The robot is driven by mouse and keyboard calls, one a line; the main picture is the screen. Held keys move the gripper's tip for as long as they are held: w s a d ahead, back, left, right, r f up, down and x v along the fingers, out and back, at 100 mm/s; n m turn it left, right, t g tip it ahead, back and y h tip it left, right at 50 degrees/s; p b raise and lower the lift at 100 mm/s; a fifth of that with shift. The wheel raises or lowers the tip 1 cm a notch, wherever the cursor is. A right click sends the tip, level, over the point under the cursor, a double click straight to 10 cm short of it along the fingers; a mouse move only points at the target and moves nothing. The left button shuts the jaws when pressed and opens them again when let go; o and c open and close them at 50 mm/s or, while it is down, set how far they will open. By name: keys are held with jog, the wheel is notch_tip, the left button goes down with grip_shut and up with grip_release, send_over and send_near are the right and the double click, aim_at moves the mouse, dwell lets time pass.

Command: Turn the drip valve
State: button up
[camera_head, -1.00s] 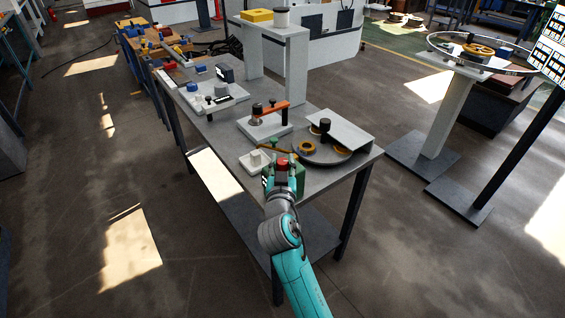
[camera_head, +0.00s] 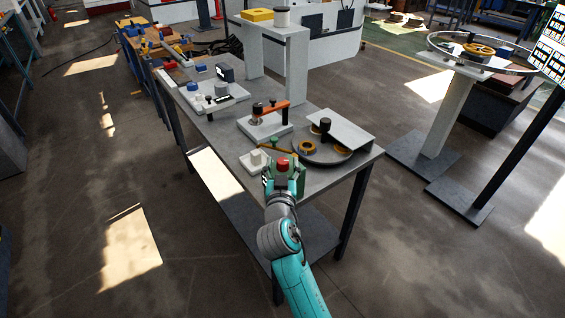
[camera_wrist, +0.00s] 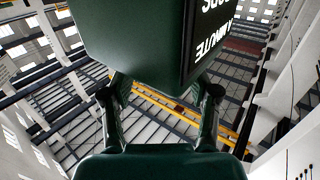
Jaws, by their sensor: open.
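My gripper (camera_head: 284,172) is at the near edge of the grey workbench, in front of a small white block. In the wrist view my gripper (camera_wrist: 163,90) has its two dark fingers well apart, with nothing between them. A thin brass-coloured piece with a small green part (camera_head: 274,146) lies just behind my gripper; it may be the drip valve, but I cannot tell for sure. A red round top shows at my gripper, and I cannot tell what it belongs to. The wrist view shows the hall's roof and windows, not the bench.
The workbench (camera_head: 210,125) carries a dark round plate (camera_head: 318,158) with brass rings, a white base with an orange lever (camera_head: 270,110), and a white tray (camera_head: 232,102) with blue and grey parts. A tall grey frame (camera_head: 296,70) stands behind. Floor left of the bench is clear.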

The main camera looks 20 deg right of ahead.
jog(key=v, duration=1)
jog(key=shift+s+a, duration=0.2)
jog(key=shift+s, duration=0.15)
jog(key=s+d+f+n+g+y, duration=0.1)
jog(key=s+f+n+y, duration=0.2)
jog(key=s+f, duration=0.6)
jog(key=s+d+f+n+g+y, duration=0.1)
jog(key=s+f+n+y, duration=0.15)
jog(key=s+f, duration=0.6)
jog(key=s+d+r+m, duration=0.1)
jog(key=s+r, duration=0.2)
jog(key=s, duration=0.9)
jog(key=s+d+r, duration=0.1)
jog(key=s+r, duration=0.3)
jog(key=s, duration=0.9)
jog(key=shift+m, duration=0.35)
